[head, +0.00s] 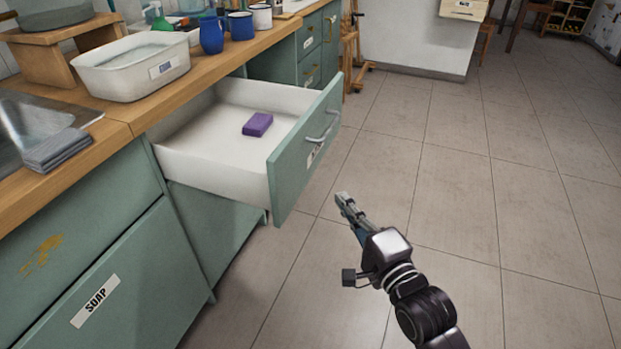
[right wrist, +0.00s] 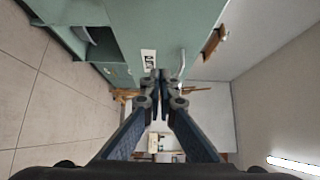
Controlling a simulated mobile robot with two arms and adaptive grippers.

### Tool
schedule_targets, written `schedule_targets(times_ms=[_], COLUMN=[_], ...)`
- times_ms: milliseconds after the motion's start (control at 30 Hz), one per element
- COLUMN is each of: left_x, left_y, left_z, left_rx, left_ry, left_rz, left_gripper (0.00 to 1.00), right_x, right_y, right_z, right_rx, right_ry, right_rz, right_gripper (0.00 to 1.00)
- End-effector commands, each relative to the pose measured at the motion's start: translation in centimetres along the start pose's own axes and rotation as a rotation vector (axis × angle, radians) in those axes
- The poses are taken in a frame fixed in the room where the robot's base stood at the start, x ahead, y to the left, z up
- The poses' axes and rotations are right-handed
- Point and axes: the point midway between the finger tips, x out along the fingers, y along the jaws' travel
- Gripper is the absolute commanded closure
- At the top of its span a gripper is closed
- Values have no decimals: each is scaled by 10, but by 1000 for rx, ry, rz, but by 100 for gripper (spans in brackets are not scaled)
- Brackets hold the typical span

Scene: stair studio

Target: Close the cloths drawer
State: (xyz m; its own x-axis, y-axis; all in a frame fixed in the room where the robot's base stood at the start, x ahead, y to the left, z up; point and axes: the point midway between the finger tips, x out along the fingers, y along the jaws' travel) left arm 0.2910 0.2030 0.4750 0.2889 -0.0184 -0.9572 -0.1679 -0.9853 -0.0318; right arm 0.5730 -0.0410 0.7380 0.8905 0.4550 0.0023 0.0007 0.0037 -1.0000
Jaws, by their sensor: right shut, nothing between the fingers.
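A green-fronted drawer (head: 290,165) with a white inside stands pulled far out from under the wooden counter. A purple block (head: 258,124) lies on its floor. Its front has a metal bar handle (head: 322,128) and a white label too oblique to read. My right gripper (head: 344,199) is shut and empty, in front of the drawer and to the right of its front, apart from it. In the right wrist view the shut fingers (right wrist: 160,80) point ahead, with a green front, a label and a handle (right wrist: 181,65) beyond them. My left gripper is out of view.
The counter (head: 215,58) holds a white tub (head: 130,66), blue mugs (head: 240,25), a folded grey cloth (head: 60,149) and a sink. A shut lower front reads SOAP (head: 96,300). Tiled floor (head: 480,200) lies clear to the right. A wooden easel (head: 352,50) stands behind.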

Motion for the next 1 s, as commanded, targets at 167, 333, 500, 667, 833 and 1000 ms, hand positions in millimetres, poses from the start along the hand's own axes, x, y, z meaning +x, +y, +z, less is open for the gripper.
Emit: schedule_targets(times_ms=[167, 333, 500, 667, 833, 1000], left_x=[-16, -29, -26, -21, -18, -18], left_y=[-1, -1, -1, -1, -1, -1], left_z=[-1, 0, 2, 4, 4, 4], left_rx=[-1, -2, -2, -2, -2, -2], left_ry=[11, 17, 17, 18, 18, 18], left_rz=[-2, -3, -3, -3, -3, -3], left_gripper=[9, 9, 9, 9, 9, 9], right_x=[28, 58, 88, 106, 116, 119], right_y=[0, 1, 1, 2, 2, 1], right_z=[0, 0, 0, 16, 25, 28], right_rx=[-3, -3, -4, -1, -3, -3], right_ry=[1, 1, 0, -1, 1, 1], right_rz=[-2, -1, 0, 0, 2, 2], right_gripper=[100, 100, 100, 100, 100, 100])
